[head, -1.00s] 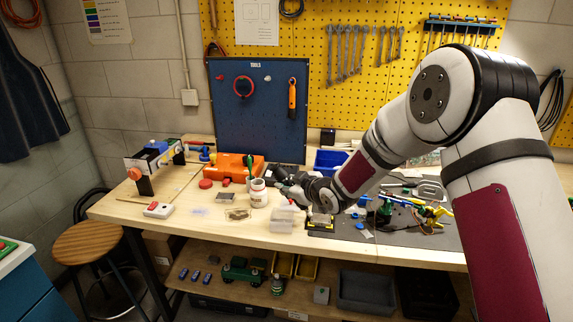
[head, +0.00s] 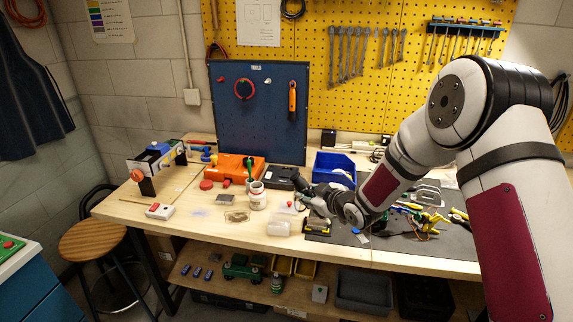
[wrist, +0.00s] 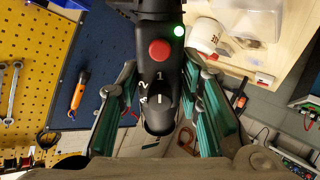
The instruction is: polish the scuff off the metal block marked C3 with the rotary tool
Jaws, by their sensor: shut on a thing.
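The rotary tool (wrist: 160,70) is black with a red button, a green light and a numbered dial. In the wrist view it lies between the teal-padded fingers of my gripper (wrist: 160,125), which is shut on it. In the head view, the dark tool (head: 300,183) sticks out up and left from my gripper (head: 316,199), above the bench. A small metal block on a yellow-and-black holder (head: 318,226) sits just below my gripper, on the front of the bench. The C3 mark and the scuff are too small to make out.
A blue bin (head: 333,165) is behind my gripper. Pliers and wires (head: 428,222) clutter the grey mat at right.

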